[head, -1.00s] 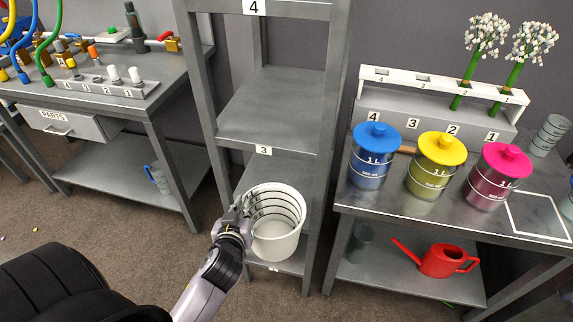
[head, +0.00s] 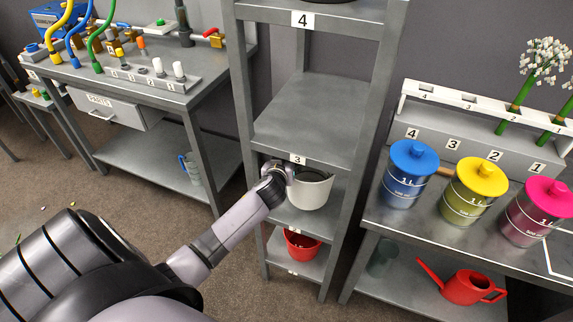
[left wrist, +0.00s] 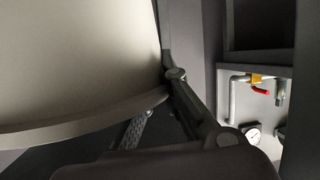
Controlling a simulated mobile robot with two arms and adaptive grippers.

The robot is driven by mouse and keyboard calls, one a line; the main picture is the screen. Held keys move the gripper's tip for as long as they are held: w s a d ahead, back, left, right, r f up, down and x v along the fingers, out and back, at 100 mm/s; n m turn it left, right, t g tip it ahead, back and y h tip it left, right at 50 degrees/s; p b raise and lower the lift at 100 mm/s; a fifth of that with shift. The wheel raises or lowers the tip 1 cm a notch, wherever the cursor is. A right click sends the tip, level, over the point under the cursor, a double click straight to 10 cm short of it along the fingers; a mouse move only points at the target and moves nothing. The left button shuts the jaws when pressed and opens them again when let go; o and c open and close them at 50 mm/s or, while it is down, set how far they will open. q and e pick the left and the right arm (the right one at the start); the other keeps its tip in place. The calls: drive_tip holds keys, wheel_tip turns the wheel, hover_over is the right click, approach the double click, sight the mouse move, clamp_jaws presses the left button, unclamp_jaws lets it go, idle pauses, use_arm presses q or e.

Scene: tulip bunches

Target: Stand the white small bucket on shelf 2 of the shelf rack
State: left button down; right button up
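The white small bucket (head: 312,190) is upright in the shelf rack (head: 242,120), between the board labelled 3 (head: 300,140) and the one below it, shelf 2 (head: 312,222). My left gripper (head: 288,173) is shut on the left side of its rim. The board labelled 3 hides part of the bucket's top. I cannot tell whether its base touches shelf 2. In the left wrist view the bucket's pale wall (left wrist: 80,65) fills the left, with a finger of the left gripper (left wrist: 172,92) against its edge. My right gripper is not in view.
A red bucket (head: 302,244) stands on the bottom shelf. The rack's uprights flank the white bucket closely. A table with lidded canisters (head: 410,172) stands right, above a red watering can (head: 465,287). A workbench (head: 150,92) stands left.

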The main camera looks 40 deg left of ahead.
use_arm(q)
drive_tip(key=shift+w+f, duration=0.15)
drive_tip(key=shift+f, duration=1.75)
drive_tip(key=c, duration=1.8)
unclamp_jaws()
